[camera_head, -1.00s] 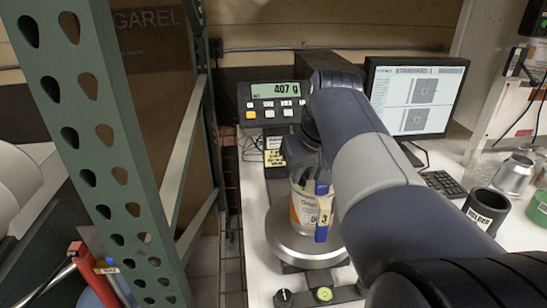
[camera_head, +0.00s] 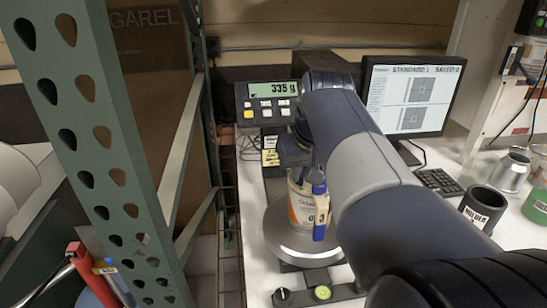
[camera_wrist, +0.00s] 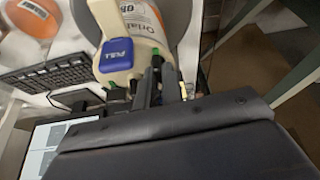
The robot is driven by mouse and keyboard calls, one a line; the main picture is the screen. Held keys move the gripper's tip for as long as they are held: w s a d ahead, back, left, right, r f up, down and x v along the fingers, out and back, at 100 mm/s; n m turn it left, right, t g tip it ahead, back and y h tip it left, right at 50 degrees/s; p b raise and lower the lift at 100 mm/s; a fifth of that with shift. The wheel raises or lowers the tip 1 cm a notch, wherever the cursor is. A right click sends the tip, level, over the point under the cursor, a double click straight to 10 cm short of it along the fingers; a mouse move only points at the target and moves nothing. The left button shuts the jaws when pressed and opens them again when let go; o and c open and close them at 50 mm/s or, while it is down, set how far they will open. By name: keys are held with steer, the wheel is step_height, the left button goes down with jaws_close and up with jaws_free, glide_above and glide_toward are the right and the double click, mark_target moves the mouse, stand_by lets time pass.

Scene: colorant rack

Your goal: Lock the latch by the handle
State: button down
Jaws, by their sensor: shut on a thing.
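A white and orange labelled can (camera_head: 301,207) stands on the round scale plate (camera_head: 290,241). A pale fitting with a blue part (camera_head: 320,212) is on its side. In the wrist view the can (camera_wrist: 150,22) shows near the top, with a blue tab marked PULL (camera_wrist: 116,54) on the pale fitting (camera_wrist: 106,18). My gripper (camera_wrist: 160,80) is shut at the can's side, beside the tab, with dark fingers and small green spots around them. It appears shut on the latch handle, but the fingers hide the held part. In the head view my arm hides most of the gripper.
The scale display (camera_head: 272,88) reads about 335 g. A monitor (camera_head: 415,96) and keyboard (camera_head: 439,182) stand behind right. A black cup (camera_head: 483,207), a metal can (camera_head: 512,171) and a green-filled container (camera_head: 538,205) stand right. A green perforated rack post (camera_head: 100,150) stands close at left.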

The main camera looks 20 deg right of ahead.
steer(key=c, duration=1.8)
jaws_free()
steer(key=shift+r, duration=0.15)
steer(key=v, duration=1)
steer(key=shift+s+r, duration=0.1)
steer(key=shift+r, duration=0.2)
steer(key=shift+f, duration=0.1)
steer(key=x, duration=1)
steer(key=shift+f, duration=0.4)
steer(key=shift+n, duration=0.4)
